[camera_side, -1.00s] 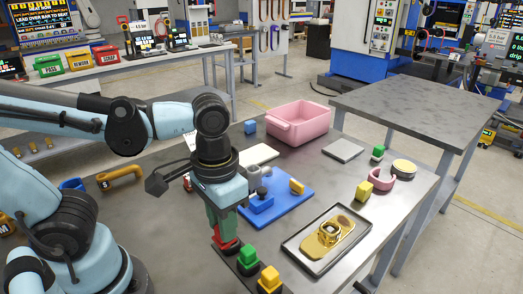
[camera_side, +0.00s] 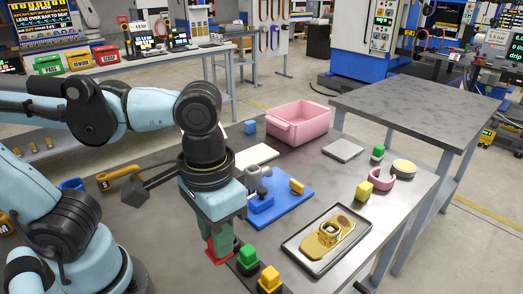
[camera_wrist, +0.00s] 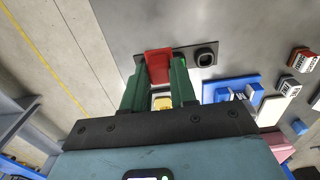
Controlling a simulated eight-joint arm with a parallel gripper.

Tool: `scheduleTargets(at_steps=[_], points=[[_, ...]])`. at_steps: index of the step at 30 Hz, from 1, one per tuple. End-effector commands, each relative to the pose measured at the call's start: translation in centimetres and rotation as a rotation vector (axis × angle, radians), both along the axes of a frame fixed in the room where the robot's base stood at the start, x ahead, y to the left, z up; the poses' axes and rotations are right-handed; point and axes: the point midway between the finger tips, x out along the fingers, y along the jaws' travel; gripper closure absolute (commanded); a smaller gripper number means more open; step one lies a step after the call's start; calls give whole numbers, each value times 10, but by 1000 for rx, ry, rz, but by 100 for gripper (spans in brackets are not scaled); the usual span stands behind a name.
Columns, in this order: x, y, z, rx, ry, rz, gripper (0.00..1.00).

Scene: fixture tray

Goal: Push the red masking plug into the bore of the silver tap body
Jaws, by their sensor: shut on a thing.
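My gripper (camera_side: 217,240) points down at the near left part of the table, its green fingers shut on the red masking plug (camera_side: 221,253). In the wrist view the red plug (camera_wrist: 158,64) sits between the two green fingertips. Whether its lower end touches the table or a dark holder cannot be told. The silver tap body (camera_side: 258,178) appears as a grey part on the blue fixture plate (camera_side: 287,207), up and to the right of my gripper. Its bore cannot be made out. I cannot pick the tap body out surely in the wrist view.
Green (camera_side: 247,258) and yellow (camera_side: 269,279) blocks on dark bases stand close right of the plug. A black-rimmed tray (camera_side: 304,262) with a gold part lies further right. A pink bin (camera_side: 300,122) stands behind.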

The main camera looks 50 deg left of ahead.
Motion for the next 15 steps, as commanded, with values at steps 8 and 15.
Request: scheduleTargets(at_steps=[8, 15], points=[[31, 8, 12, 0, 0, 71, 90], [106, 47, 33, 0, -1, 238, 90]])
